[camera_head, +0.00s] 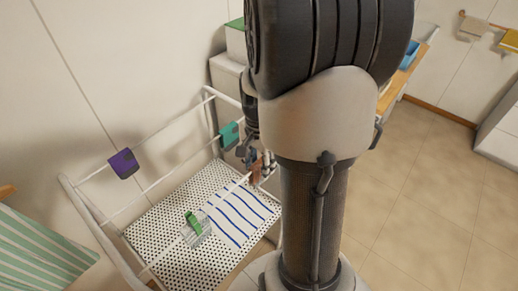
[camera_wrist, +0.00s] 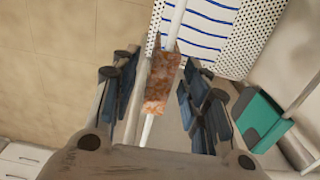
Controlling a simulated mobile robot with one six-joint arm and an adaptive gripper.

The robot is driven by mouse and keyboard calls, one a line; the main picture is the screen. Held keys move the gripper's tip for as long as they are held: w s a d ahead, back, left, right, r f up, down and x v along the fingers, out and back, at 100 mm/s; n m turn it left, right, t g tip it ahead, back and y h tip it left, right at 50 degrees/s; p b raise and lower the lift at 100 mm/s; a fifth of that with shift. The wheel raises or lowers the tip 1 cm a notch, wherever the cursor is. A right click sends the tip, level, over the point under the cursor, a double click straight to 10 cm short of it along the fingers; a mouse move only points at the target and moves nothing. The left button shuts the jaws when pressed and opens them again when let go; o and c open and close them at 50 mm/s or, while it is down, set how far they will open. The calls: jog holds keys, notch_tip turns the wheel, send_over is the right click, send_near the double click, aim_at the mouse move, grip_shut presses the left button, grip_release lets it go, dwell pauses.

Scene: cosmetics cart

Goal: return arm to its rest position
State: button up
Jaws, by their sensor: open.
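My gripper (camera_head: 256,163) shows in the head view just left of my arm's column, partly hidden by the arm, over the right side of the white rack. In the wrist view my gripper (camera_wrist: 161,68) is open, with its dark fingers apart on either side of an orange-brown patterned piece (camera_wrist: 162,84). That piece hangs on a white rail (camera_wrist: 147,130), and the fingers look clear of it. It shows small beside the gripper in the head view (camera_head: 256,173).
The white rack (camera_head: 96,222) carries a purple piece (camera_head: 124,163) and a teal piece (camera_head: 229,136) on its rails. A green clip-like item (camera_head: 194,222) sits lower. A dotted surface with a blue-striped cloth (camera_head: 238,216) lies below. Open floor (camera_head: 430,190) is at right.

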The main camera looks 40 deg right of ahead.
notch_tip(320, 180, up, 9)
jog(key=shift+f, duration=0.1)
jog(key=shift+a, duration=0.2)
jog(key=s+a+r+n+t+b, duration=0.25)
jog(key=a+n, duration=0.55)
jog(key=a, duration=0.4)
jog(key=s+a+f+n+t+b, duration=0.2)
jog(key=s+a+f+n+b, duration=0.3)
jog(key=a+n, duration=0.4)
jog(key=shift+s+a+f+b, duration=0.15)
jog(key=shift+s+a+b, duration=0.05)
jog(key=shift+s+b, duration=0.7)
